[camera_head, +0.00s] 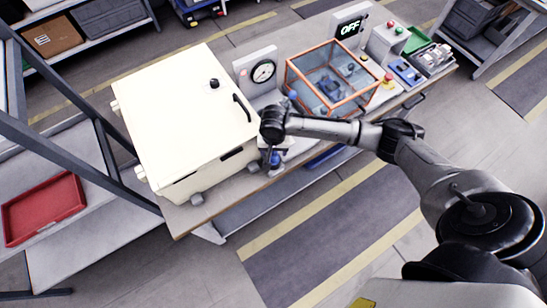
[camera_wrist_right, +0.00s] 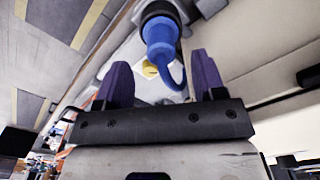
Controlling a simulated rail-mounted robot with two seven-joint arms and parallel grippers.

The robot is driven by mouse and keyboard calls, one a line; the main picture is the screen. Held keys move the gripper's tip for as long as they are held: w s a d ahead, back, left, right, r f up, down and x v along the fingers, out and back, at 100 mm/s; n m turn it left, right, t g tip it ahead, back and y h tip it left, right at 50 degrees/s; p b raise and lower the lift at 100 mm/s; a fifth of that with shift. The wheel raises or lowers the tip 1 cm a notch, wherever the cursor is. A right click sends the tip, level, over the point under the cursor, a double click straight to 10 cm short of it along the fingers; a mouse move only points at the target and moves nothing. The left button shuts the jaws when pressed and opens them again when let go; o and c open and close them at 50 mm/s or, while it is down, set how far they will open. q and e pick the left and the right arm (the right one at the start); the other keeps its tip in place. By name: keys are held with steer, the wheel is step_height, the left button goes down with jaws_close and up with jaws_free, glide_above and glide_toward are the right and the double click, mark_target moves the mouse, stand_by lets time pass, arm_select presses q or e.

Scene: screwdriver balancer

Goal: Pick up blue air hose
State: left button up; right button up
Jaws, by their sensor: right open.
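The blue air hose (camera_wrist_right: 160,38) shows in the right wrist view as a thick blue fitting with a dark collar and a thin blue curl below it. My right gripper (camera_wrist_right: 159,62) is open, with its two purple fingers apart on either side of the lower part of the blue hose. I cannot tell whether either finger touches it. In the head view my right gripper (camera_head: 271,153) is at the front edge of the workbench, beside the white cabinet, and a small blue part (camera_head: 275,160) shows next to it. My left gripper is not in view.
The white cabinet (camera_head: 180,105) stands on the workbench, left of my right gripper. A gauge (camera_head: 263,72), an orange-framed clear box (camera_head: 335,80) and an OFF display (camera_head: 350,28) stand farther back. A red tray (camera_head: 43,208) lies on the left shelf. Floor in front is clear.

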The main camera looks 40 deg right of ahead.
mark_target(274, 153)
steer(key=shift+f, duration=2.55)
steer(key=c, duration=1)
